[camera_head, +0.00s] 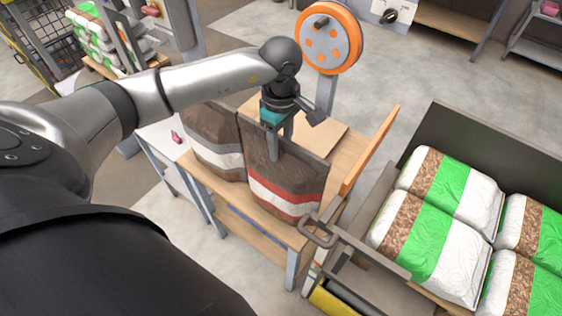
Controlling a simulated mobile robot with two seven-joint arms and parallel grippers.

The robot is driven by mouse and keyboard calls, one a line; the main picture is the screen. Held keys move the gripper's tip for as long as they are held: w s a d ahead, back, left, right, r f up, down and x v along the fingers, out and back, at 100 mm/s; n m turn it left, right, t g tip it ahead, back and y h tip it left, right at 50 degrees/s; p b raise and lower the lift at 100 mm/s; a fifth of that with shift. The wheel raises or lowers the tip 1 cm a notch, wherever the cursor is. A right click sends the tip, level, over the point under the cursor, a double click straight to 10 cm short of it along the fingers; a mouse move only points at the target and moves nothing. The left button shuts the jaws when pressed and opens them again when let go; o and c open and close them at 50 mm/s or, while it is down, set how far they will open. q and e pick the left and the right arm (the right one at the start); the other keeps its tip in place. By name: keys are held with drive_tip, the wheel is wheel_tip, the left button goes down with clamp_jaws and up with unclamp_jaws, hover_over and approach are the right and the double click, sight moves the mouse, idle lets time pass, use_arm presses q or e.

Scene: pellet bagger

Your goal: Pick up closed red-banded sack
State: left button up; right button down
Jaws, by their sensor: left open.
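The red-banded sack (289,192) stands upright on a wooden bench, brown with a red band above a pale band near its base. Its top edge looks flat and dark; I cannot tell for sure how it is closed. My left gripper (292,137) is open over the top of this sack. One finger hangs in front of the sack's upper face, and the other is spread out to the right, near the top edge. I cannot tell whether either finger touches the sack. My right gripper is not in view.
A brown sack with a grey-white band (216,150) stands close on the left. An orange-rimmed wheel (329,40) rises behind the bench (254,222). An orange-edged board (371,150) stands to the right. A cart with a metal handle (318,229) holds several green-and-white sacks (433,243).

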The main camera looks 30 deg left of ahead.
use_arm(q)
clamp_jaws()
idle(0.3)
drive_tip(key=shift+w+r, duration=0.1)
idle(1.0)
